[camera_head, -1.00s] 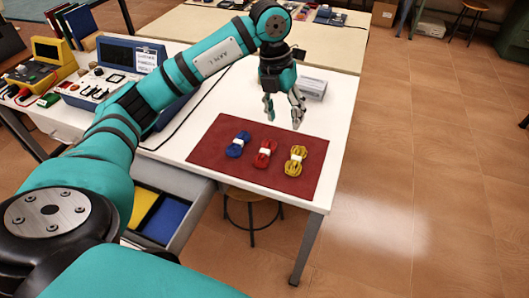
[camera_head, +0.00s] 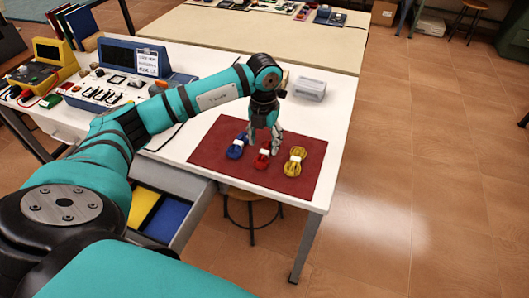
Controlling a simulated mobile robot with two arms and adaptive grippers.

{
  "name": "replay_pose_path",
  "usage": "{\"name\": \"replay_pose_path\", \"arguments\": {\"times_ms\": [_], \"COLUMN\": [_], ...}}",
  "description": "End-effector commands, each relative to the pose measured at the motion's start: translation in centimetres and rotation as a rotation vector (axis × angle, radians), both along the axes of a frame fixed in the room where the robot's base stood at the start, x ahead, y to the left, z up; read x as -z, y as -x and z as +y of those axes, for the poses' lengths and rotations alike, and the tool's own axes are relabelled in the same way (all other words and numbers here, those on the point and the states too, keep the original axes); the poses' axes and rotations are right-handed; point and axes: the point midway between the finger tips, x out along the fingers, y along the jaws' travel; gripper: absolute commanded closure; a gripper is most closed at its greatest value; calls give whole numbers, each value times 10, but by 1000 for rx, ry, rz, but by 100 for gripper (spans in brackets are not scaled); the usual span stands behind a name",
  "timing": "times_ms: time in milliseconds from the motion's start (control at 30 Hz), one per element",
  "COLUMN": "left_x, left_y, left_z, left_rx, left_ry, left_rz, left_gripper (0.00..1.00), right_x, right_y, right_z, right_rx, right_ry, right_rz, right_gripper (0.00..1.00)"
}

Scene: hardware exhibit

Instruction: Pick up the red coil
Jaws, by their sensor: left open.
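The red coil (camera_head: 262,160) lies on a dark red mat (camera_head: 221,160) on the white table, between a blue coil (camera_head: 236,148) and a yellow coil (camera_head: 295,162). A pale band wraps the middle of each coil. My left gripper (camera_head: 262,147) points down just above the red coil, its fingers apart. The fingertips are close to the far end of the coil and hide part of it. I cannot tell whether they touch it. My right gripper is not in view.
A grey box (camera_head: 309,89) stands behind the gripper on the table. A blue instrument case (camera_head: 130,65) and a yellow device (camera_head: 42,65) stand at the left. An open drawer (camera_head: 190,230) and a stool (camera_head: 252,205) are at the front.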

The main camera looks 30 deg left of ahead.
Motion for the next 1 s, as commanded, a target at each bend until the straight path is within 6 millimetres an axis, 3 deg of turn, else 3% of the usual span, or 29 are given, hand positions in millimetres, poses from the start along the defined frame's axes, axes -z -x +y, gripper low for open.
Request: {"name": "replay_pose_path", "arguments": {"times_ms": [300,567,1000], "left_x": [42,47,47], "left_y": [1,1,0], "left_z": [2,2,2], "left_rx": [0,1,0], "left_ry": [0,0,0], "left_rz": [2,0,0], "left_gripper": [46,46,100], "right_x": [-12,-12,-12], "right_y": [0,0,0], "right_z": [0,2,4], "right_rx": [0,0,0], "right_ry": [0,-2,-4], "right_rz": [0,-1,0], "right_gripper": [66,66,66]}}
